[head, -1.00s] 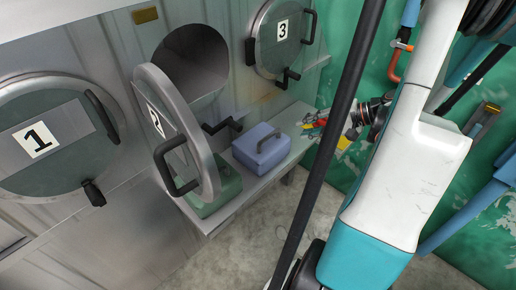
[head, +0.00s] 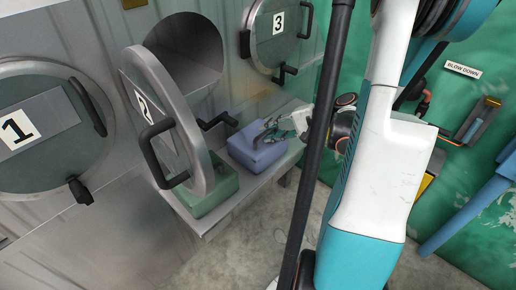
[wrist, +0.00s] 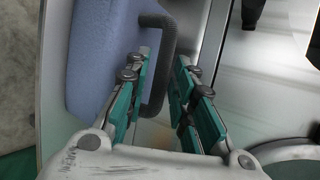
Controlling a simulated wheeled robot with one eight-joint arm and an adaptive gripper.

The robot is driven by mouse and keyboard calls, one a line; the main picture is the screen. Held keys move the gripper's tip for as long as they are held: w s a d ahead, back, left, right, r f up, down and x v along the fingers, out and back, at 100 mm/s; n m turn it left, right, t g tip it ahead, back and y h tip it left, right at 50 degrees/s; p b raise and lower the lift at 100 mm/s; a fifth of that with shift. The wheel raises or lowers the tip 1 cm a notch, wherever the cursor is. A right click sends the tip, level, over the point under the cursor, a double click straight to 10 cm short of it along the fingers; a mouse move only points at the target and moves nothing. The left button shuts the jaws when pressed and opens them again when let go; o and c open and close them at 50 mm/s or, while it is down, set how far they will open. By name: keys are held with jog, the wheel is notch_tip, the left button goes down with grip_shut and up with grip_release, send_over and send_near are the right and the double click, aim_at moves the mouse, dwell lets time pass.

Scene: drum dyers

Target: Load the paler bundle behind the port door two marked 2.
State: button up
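The blue-lavender bundle (head: 255,152) sits on the shelf and looks a little paler than the green bundle (head: 208,192), which is partly hidden behind door two. My gripper (head: 272,128) is at the blue bundle's top. In the wrist view, my gripper (wrist: 158,90) is open, with the blue bundle's dark handle (wrist: 165,60) between its fingers; the bundle's body (wrist: 97,65) is at the left. I see no firm contact. Door two (head: 165,112), marked 2, stands swung open, and the round port (head: 188,55) behind it shows its bare metal inside.
Door one (head: 40,130) at left and door three (head: 275,28) at upper right are shut. The shelf (head: 232,208) is narrow, with floor in front. The open door two stands close left of the blue bundle. A green wall with pipes is at right.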

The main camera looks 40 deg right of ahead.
grip_shut()
jog(key=shift+r, duration=0.1)
dwell(0.3)
